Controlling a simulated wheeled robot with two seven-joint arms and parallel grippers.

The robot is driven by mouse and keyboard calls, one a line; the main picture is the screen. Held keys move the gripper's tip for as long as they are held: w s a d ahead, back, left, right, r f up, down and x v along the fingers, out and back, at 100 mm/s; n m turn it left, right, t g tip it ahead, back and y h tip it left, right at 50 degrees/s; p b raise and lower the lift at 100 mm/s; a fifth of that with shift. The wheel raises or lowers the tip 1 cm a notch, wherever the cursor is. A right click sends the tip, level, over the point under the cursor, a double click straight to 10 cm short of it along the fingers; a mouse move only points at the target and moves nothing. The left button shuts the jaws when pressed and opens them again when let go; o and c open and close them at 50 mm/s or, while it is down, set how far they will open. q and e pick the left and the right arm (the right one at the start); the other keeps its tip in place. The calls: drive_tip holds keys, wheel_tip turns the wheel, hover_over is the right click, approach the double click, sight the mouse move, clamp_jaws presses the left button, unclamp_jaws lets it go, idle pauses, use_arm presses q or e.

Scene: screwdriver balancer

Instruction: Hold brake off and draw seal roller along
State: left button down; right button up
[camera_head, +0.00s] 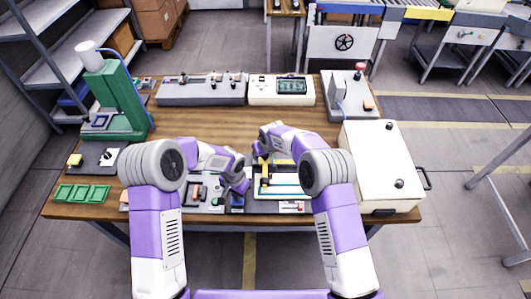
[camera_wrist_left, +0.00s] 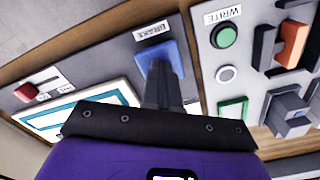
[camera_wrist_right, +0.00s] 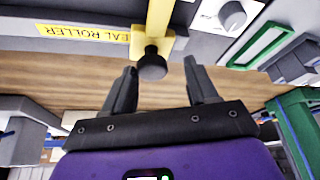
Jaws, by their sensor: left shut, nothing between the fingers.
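The blue brake pad (camera_head: 237,202), below a BRAKE label, shows large in the left wrist view (camera_wrist_left: 172,54). My left gripper (camera_head: 240,188) is shut and empty, with its fingertips over the pad; they look to be on it, but pressing depth cannot be told. The seal roller's yellow bar (camera_head: 264,178) stands at the left of a white and blue panel. Its black knob (camera_wrist_right: 152,66) shows in the right wrist view beside a yellow SEAL ROLLER label (camera_wrist_right: 80,32). My right gripper (camera_wrist_right: 160,70) is open, its fingers either side of the knob, not closed on it.
A green press (camera_head: 112,97) stands at the left, with green trays (camera_head: 82,193) in front. Grey (camera_head: 200,89) and white (camera_head: 282,90) consoles line the back. A white box (camera_head: 380,165) is at the right. Bare wood lies mid-table.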

drive_tip(key=shift+d, duration=0.15)
drive_tip(key=shift+r, duration=0.1)
use_arm(q)
drive_tip(key=shift+a, duration=0.1)
use_arm(e)
drive_tip(key=v, duration=1.1)
drive_tip(key=shift+s+r, duration=0.2)
drive_tip(key=shift+r, duration=0.15)
use_arm(q)
wheel_tip(320, 180, up, 7)
drive_tip(key=p, duration=0.4)
use_arm(e)
wheel_tip(320, 180, up, 4)
drive_tip(key=shift+r, duration=0.1)
